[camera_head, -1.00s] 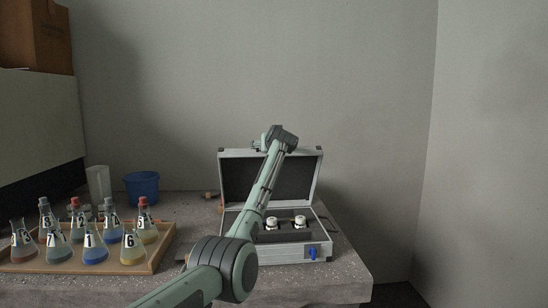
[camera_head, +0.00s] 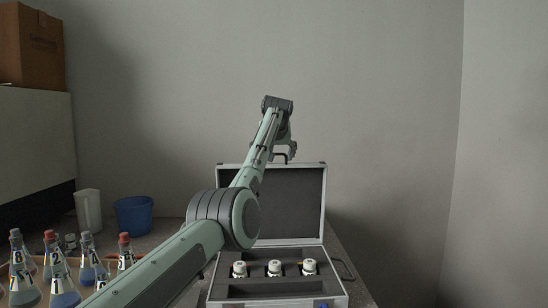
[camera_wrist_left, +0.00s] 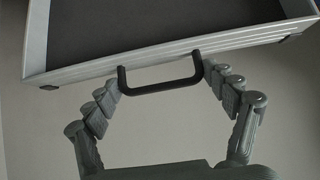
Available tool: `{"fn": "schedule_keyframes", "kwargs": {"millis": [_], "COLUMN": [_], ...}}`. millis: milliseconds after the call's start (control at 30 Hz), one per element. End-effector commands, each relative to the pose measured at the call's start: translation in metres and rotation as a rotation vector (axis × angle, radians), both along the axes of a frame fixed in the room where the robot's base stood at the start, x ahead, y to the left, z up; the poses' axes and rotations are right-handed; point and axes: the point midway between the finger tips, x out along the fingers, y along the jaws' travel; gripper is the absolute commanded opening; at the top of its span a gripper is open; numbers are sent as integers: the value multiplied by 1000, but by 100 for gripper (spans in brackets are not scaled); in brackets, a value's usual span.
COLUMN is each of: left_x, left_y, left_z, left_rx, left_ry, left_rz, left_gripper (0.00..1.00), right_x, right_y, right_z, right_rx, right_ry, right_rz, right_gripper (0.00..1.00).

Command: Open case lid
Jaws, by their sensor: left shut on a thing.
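The silver case (camera_head: 213,287) stands on the bench, its dark-lined lid (camera_head: 290,205) raised roughly upright at the back. The lid's inner side and frame edge (camera_wrist_left: 175,47) also show in the wrist view. My left gripper (camera_head: 288,150) is at the lid's top edge, by the dark handle (camera_head: 279,158). In the wrist view my left gripper (camera_wrist_left: 160,76) has its fingers at both ends of the black handle (camera_wrist_left: 160,89) and is shut on it. My right gripper is not in view.
Several white-capped vials (camera_head: 275,268) sit in the case's dark insert. Several numbered flasks (camera_head: 62,285) stand at the left. A blue bucket (camera_head: 134,216) and a white container (camera_head: 88,210) are behind them. A brown box (camera_head: 32,45) is at the upper left.

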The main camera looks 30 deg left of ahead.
Motion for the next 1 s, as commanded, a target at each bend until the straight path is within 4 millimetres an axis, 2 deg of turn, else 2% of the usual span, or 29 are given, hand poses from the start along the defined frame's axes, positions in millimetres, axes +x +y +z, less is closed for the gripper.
{"fn": "schedule_keyframes", "kwargs": {"millis": [367, 400, 467, 833, 1000], "left_x": [-1, -1, -1, -1, -10], "left_y": [-1, -1, -1, -1, -7], "left_z": [-2, -2, -2, 0, 9], "left_rx": [-10, -10, -8, -5, -4], "left_ry": [7, 7, 7, 5, 2], "left_rz": [1, 1, 1, 1, 2], "left_gripper": [32, 85, 93, 93, 93], "right_x": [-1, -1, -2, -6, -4], "right_y": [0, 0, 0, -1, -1], "right_z": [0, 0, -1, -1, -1], "right_rx": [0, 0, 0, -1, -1], "right_ry": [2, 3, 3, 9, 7], "right_rz": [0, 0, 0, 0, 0], "right_gripper": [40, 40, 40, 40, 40]}}
